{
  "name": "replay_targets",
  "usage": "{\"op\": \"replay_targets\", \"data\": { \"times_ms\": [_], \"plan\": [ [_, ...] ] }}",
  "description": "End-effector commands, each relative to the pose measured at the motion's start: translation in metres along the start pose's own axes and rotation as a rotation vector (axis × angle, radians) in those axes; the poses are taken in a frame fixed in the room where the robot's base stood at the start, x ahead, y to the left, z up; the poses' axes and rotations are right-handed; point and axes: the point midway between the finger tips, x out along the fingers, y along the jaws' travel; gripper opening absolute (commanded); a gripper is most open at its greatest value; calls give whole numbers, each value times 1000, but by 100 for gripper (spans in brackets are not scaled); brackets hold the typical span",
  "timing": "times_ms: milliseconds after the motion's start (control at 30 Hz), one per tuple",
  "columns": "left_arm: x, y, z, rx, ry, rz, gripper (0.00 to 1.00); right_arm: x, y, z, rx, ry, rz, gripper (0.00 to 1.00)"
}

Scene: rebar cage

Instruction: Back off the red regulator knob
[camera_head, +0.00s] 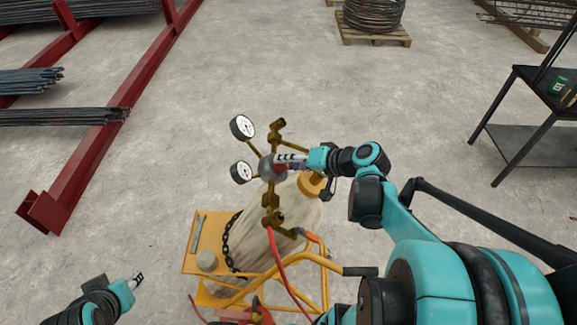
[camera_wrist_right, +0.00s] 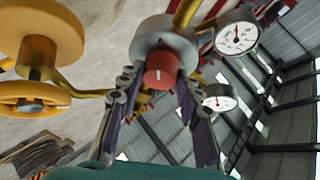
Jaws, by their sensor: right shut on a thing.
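The red regulator knob (camera_wrist_right: 160,70) sits on the front of a round grey regulator body (camera_wrist_right: 165,38) in the right wrist view, with a small white mark on its face. My right gripper (camera_wrist_right: 158,82) has its fingers on either side of the knob and is shut on it. In the head view the right gripper (camera_head: 290,161) reaches the regulator body (camera_head: 267,167) from the right, and its fingers mostly hide the knob. My left gripper (camera_head: 138,279) is at the lower left, away from everything; its jaw gap is too small to judge.
Two gauges, upper (camera_head: 242,127) and lower (camera_head: 241,172), stick out left of the regulator. A brass manifold, a cylinder (camera_head: 300,215) and a yellow cart (camera_head: 188,262) with chain and red hose lie below. A red steel rack (camera_head: 95,140) stands left, a black table (camera_head: 530,145) right.

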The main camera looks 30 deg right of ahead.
Motion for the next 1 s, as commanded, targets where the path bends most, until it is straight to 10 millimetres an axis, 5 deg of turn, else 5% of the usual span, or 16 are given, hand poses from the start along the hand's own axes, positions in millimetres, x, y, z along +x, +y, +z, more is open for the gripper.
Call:
{"op": "replay_targets", "data": {
  "times_ms": [900, 933, 1000],
  "plan": [
    [13, 0, 9, 0, 0, 0, 36, 0, 1, 0, -157, 8, -79, 6],
    [13, 0, 9, 0, 0, 0, 36, 0, 1, 0, -157, 8, -79, 42],
    [13, 0, 9, 0, 0, 0, 36, 0, 1, 0, -157, 8, -79, 55]
  ]
}}
